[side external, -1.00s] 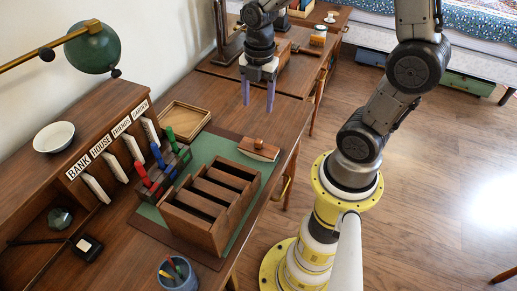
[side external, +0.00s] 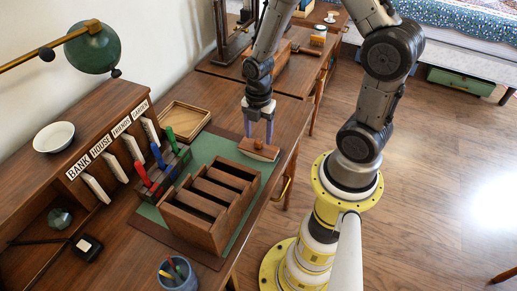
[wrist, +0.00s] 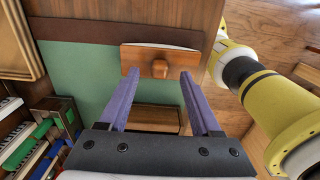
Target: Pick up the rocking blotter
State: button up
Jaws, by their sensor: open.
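The rocking blotter (side external: 258,150) is a wooden block with a small knob on top, and it lies at the far right corner of the green desk mat (side external: 204,148). In the wrist view the blotter (wrist: 181,60) is near the top middle, with its round knob (wrist: 160,68) facing me. My gripper (side external: 258,132) is open and empty, its purple fingers pointing down just above and behind the blotter. In the wrist view the gripper (wrist: 158,72) has one fingertip on each side of the knob in the picture. I cannot tell if the fingers touch the blotter.
A wooden box with several compartments (side external: 199,233) stands just nearer than the blotter. A rack with red, blue and green handles (side external: 172,168) is to the left, beside an empty wooden tray (side external: 183,112). A pen cup (side external: 178,277) stands at the near edge.

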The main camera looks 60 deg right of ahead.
jog(key=shift+f, duration=1.05)
grip_shut()
